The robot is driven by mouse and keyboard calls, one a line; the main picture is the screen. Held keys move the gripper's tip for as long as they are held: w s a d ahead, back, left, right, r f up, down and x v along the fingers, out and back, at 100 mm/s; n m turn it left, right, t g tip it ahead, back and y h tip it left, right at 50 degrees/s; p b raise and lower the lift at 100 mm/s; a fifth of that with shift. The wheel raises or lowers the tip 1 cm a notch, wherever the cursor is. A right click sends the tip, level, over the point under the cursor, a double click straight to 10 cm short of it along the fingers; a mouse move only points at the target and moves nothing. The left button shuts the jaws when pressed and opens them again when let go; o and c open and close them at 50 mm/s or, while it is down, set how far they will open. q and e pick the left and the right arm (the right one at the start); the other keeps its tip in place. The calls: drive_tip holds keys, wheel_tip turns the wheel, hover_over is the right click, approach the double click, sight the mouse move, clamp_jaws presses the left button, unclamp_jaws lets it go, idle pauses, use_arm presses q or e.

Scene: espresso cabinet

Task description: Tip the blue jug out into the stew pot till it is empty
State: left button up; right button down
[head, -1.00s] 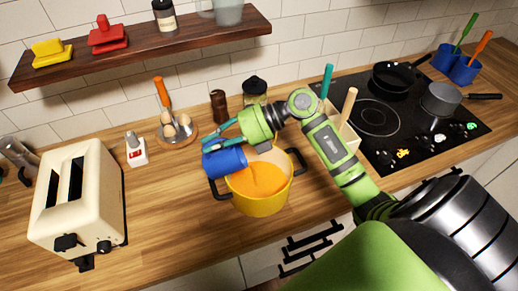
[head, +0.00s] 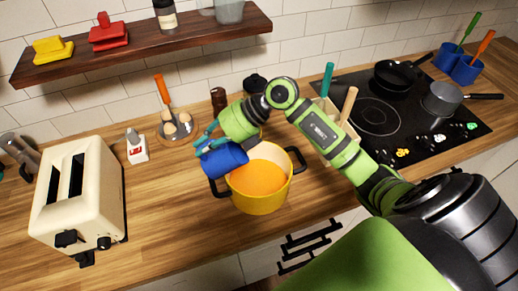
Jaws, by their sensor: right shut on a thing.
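The blue jug (head: 223,160) is held by my right gripper (head: 209,142), which is shut on it. The jug is tilted on its side, with its mouth toward the right, over the left rim of the stew pot. The yellow stew pot (head: 262,204) stands on the wooden counter and holds orange contents (head: 258,178). I see no stream between jug and pot now. The inside of the jug is hidden, so I cannot tell whether anything is left in it. My left gripper cannot be made out.
A cream toaster (head: 100,205) stands at the left, with a small white-and-red item (head: 136,150) behind it. A utensil holder and hob (head: 378,117) with pans are to the right. A shelf (head: 150,43) hangs above.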

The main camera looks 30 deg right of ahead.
drive_tip(key=shift+w+a+r+h, duration=0.1)
drive_tip(key=shift+w+a+h, duration=0.15)
drive_tip(key=shift+a+h, duration=0.35)
drive_tip(key=w+a+f+g+h+b, duration=0.1)
drive_tip(key=w+a+f+g+h, duration=0.2)
drive_tip(key=a+f+h, duration=0.3)
drive_tip(key=shift+w+a+g+h, duration=0.25)
drive_tip(key=shift+a+g+h, duration=0.25)
drive_tip(key=shift+a+h, duration=0.8)
drive_tip(key=shift+d, duration=0.15)
